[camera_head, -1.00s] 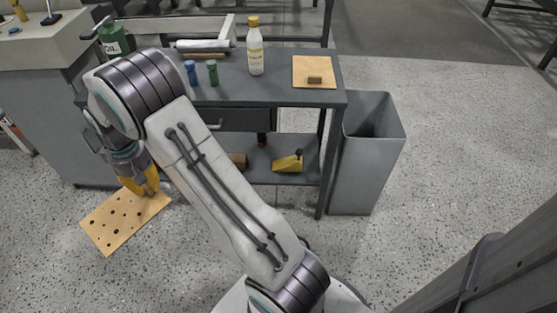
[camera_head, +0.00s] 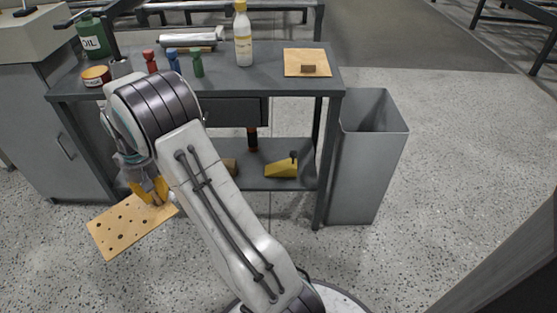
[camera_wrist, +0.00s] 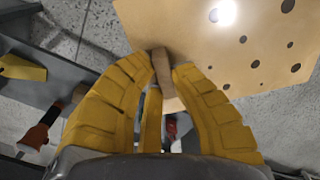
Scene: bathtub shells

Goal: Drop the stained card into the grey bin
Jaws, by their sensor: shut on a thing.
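The stained card (camera_head: 122,228) is a tan sheet with several dark spots. It hangs over the floor at the left in the head view, left of my arm. My gripper (camera_head: 151,192) has yellow fingers and is shut on the card's edge. In the wrist view the fingertips (camera_wrist: 164,78) close on a small wooden block at the edge of the spotted card (camera_wrist: 235,50). The grey bin (camera_head: 362,180) stands on the floor to the right of the bench. It is tall and open at the top; its bottom inside is hidden.
A dark grey bench (camera_head: 270,85) stands between the card and the bin. A yellow wedge (camera_head: 281,169) lies on the lower shelf.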

